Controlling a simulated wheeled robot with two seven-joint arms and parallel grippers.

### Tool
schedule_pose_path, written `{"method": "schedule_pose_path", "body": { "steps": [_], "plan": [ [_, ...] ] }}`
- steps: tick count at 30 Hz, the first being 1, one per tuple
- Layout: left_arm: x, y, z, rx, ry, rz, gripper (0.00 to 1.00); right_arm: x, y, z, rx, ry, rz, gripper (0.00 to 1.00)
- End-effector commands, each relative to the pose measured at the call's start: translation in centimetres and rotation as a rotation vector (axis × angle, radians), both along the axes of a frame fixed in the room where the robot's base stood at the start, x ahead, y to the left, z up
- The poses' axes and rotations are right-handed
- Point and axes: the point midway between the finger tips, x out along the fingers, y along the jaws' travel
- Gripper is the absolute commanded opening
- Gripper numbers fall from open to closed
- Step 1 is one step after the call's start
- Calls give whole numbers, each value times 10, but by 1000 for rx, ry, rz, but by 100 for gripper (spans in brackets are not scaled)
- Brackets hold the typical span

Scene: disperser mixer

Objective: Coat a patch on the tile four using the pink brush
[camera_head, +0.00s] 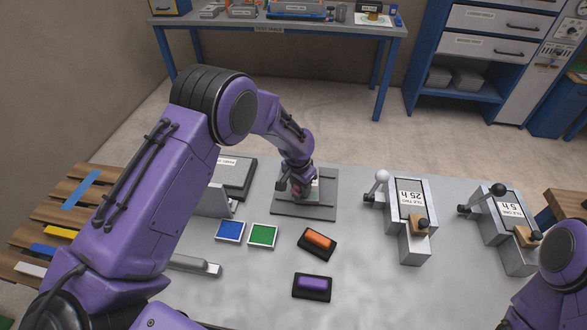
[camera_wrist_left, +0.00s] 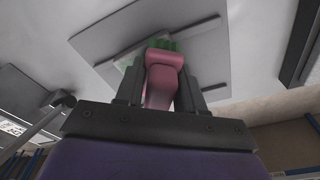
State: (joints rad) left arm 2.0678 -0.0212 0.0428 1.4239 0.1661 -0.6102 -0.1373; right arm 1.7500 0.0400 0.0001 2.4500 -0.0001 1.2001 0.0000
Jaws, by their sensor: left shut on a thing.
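My left gripper (camera_head: 300,193) is shut on the pink brush (camera_wrist_left: 162,78), whose body sits between the two fingers in the left wrist view. Green shows at the brush's tip (camera_wrist_left: 165,44). The brush is over a grey plate (camera_head: 318,212) that bears a small light tile, mostly hidden by the gripper in the head view. A bit of green also shows beside the gripper there. I cannot tell whether the bristles touch the tile, and no tile number is readable. Only a purple part of my right arm shows at the lower right; its gripper is out of view.
A blue pad (camera_head: 230,230) and a green pad (camera_head: 262,235) lie in front of the plate. An orange block (camera_head: 318,240) and a purple block (camera_head: 314,284) sit in dark holders nearby. Two lever devices stand right, labelled "25 h" (camera_head: 409,196) and "5 h" (camera_head: 509,210).

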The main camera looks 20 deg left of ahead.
Motion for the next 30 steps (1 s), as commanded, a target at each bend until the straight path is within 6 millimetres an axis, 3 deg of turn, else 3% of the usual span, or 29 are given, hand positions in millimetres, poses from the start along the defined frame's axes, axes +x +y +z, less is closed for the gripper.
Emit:
{"method": "schedule_pose_path", "body": {
  "steps": [6, 9, 22, 30],
  "plan": [
    [-1, 15, 0, 0, 0, -5, 14, 0, 0, 3, 0, 0, 0, 43],
    [0, 14, 22, 0, -3, -6, 14, 0, 0, 17, 0, 0, 0, 43],
    [-2, 18, 60, 0, 0, 2, 14, 0, 0, 52, 0, 0, 0, 43],
    [-2, 20, 77, 0, -2, 5, 14, 0, 0, 47, 0, 0, 0, 43]
  ]
}}
